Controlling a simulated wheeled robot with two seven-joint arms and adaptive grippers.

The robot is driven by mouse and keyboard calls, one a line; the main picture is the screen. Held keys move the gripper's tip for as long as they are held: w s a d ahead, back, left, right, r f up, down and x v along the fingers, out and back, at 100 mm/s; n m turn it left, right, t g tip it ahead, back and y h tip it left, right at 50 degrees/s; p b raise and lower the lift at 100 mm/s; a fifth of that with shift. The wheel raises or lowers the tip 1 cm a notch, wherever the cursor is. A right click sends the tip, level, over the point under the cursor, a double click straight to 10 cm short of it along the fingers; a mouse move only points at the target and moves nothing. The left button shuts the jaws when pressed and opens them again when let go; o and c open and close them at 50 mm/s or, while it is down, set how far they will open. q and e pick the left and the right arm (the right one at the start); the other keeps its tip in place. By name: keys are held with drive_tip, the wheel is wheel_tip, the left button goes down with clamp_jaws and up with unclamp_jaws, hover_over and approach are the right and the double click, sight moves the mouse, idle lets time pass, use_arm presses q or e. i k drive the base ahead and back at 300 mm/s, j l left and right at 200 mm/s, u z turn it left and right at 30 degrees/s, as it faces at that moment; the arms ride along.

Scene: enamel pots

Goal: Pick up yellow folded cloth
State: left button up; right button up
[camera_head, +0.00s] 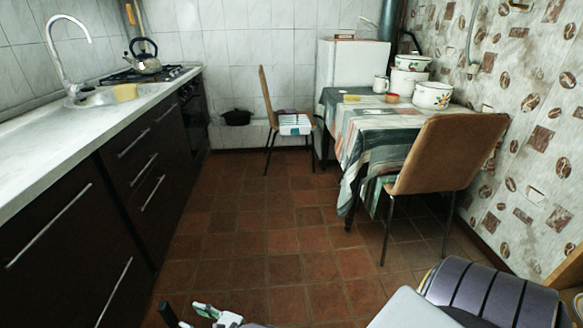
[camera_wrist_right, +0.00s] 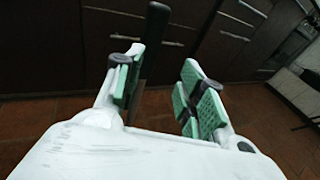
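A flat yellow item (camera_head: 351,97) also lies on the far table; I cannot tell which is the cloth. A green and white gripper, apparently my right (camera_head: 213,313), shows low in the head view, above the floor and well away from both. My left gripper is not seen.
The counter (camera_head: 60,150) runs along the left, with a faucet (camera_head: 63,50) and a kettle (camera_head: 144,57). A table (camera_head: 375,122) with white pots (camera_head: 432,95) and a brown chair (camera_head: 445,155) stands right. The middle tiled floor (camera_head: 265,225) is clear.

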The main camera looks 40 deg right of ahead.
sight(347, 97)
drive_tip(key=z, duration=1.8)
